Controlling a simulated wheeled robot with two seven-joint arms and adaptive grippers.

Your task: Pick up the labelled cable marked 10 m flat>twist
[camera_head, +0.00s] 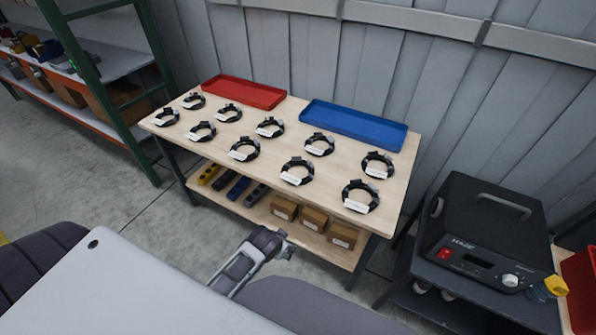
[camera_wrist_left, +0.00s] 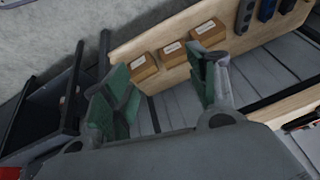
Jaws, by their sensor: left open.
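Several coiled black cables with white labels lie in two rows on the wooden table (camera_head: 222,168), among them a front right coil (camera_head: 360,196), a front middle coil (camera_head: 297,171) and a back right coil (camera_head: 377,165). The label print is too small to read, so I cannot tell which is marked 10 m flat>twist. My left gripper (camera_head: 283,247) is in front of the table, below its top and apart from the cables. In the left wrist view its green-padded fingers (camera_wrist_left: 163,98) are spread apart with nothing between them. My right gripper is not in view.
A red tray (camera_head: 243,92) and a blue tray (camera_head: 354,124) lie along the table's back. The lower shelf holds several cardboard boxes (camera_head: 314,218) and dark and yellow blocks. A black machine (camera_head: 487,236) stands right; a green-framed shelf (camera_head: 97,62) stands left.

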